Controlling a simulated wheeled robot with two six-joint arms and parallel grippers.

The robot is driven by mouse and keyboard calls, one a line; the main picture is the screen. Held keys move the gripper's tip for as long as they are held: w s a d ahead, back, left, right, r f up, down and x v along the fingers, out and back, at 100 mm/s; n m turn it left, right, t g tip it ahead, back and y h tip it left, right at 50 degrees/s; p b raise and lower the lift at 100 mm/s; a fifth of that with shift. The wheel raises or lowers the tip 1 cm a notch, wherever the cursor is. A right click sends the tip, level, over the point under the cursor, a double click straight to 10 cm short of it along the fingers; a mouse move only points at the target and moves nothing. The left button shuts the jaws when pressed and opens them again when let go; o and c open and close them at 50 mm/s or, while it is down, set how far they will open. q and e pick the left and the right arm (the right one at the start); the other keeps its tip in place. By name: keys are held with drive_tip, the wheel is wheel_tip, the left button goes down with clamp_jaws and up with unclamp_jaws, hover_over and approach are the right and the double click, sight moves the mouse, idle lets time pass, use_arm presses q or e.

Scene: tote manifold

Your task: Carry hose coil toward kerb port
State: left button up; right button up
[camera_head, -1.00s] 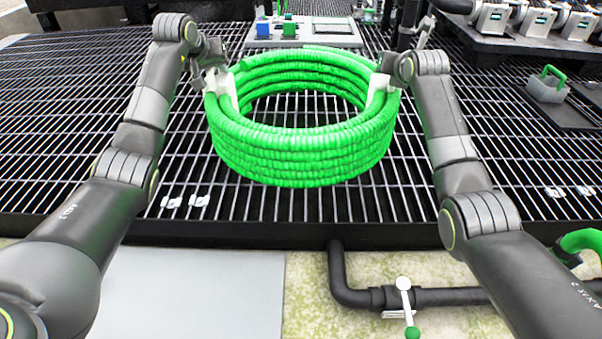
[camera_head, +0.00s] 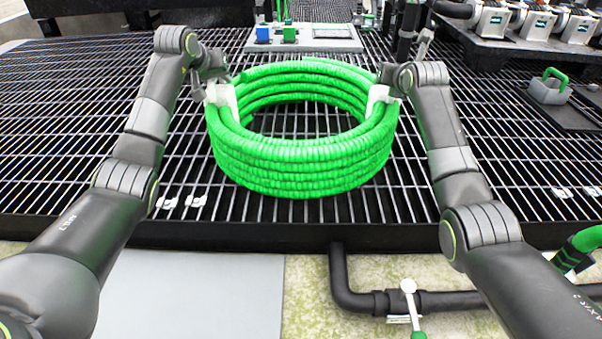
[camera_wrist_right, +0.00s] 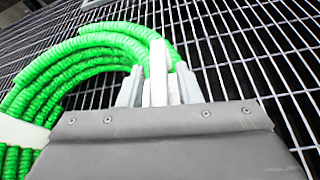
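The hose coil (camera_head: 300,165) is a thick stack of bright green ribbed loops over the black grating, with a pale tab on each side. My left gripper (camera_head: 215,82) is at the left tab (camera_head: 222,98), and my right gripper (camera_head: 388,82) is at the right tab (camera_head: 376,98). In the right wrist view, my right gripper's fingers (camera_wrist_right: 158,88) close around the pale upright tab (camera_wrist_right: 157,62), beside the green loops (camera_wrist_right: 75,60). The left fingertips are small and partly hidden, but appear closed on their tab. I cannot identify the kerb port with certainty.
A green-collared black pipe (camera_head: 574,254) is at lower right. A control panel (camera_head: 330,40) stands behind the coil. A green-handled grey block (camera_head: 548,90) sits at right.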

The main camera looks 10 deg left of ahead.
use_arm(q)
drive_tip(key=shift+o, duration=0.3)
use_arm(e)
drive_tip(key=shift+o, duration=0.3)
use_arm(q)
drive_tip(key=v, duration=1.2)
use_arm(e)
drive_tip(key=v, duration=1.2)
